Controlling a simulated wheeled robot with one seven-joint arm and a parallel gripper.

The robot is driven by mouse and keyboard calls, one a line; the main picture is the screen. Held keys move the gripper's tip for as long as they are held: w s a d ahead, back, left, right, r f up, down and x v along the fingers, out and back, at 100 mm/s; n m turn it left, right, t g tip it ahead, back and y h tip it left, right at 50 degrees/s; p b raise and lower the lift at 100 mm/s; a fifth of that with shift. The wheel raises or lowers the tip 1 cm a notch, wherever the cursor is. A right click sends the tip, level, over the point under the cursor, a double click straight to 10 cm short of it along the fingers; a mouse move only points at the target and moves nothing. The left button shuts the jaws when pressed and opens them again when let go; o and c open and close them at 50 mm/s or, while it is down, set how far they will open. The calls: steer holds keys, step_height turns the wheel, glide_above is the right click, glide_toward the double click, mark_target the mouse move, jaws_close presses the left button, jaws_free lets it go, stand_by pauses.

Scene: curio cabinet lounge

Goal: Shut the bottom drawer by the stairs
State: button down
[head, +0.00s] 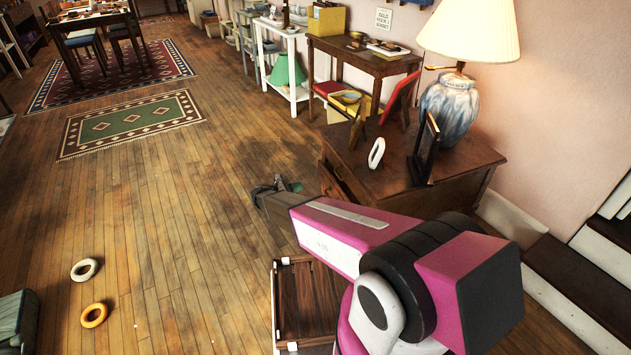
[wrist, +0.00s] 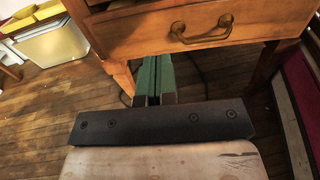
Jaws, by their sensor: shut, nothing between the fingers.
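The wooden drawer cabinet (head: 455,185) stands against the wall by the stairs. Its drawer side faces left and is mostly hidden behind its top and my arm in the head view. In the wrist view a drawer front (wrist: 240,28) with a curved metal handle (wrist: 202,30) fills the top. How far this drawer stands out is hard to tell. My gripper (head: 277,186) is left of the cabinet, over the floor. In the wrist view my gripper's green fingers (wrist: 155,72) are shut and empty, pointing below and left of the handle, apparently clear of it.
A lamp (head: 450,100), picture frames and a white ring (head: 376,153) stand on the cabinet. Dark stair treads (head: 570,275) are at the right. Two rings, white (head: 85,269) and orange (head: 94,315), lie on the floor at left. The floor left of the cabinet is largely clear.

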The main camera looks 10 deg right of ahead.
mark_target(327, 174)
steer(key=x, duration=1.3)
steer(key=shift+d, duration=0.1)
steer(key=shift+x, duration=1.3)
steer(key=shift+w+a+r+v, duration=0.45)
steer(key=shift+w+v, duration=0.75)
steer(key=shift+v, duration=5.75)
steer(key=x, duration=1.4)
steer(key=shift+s+r, duration=0.1)
steer(key=shift+s, duration=0.05)
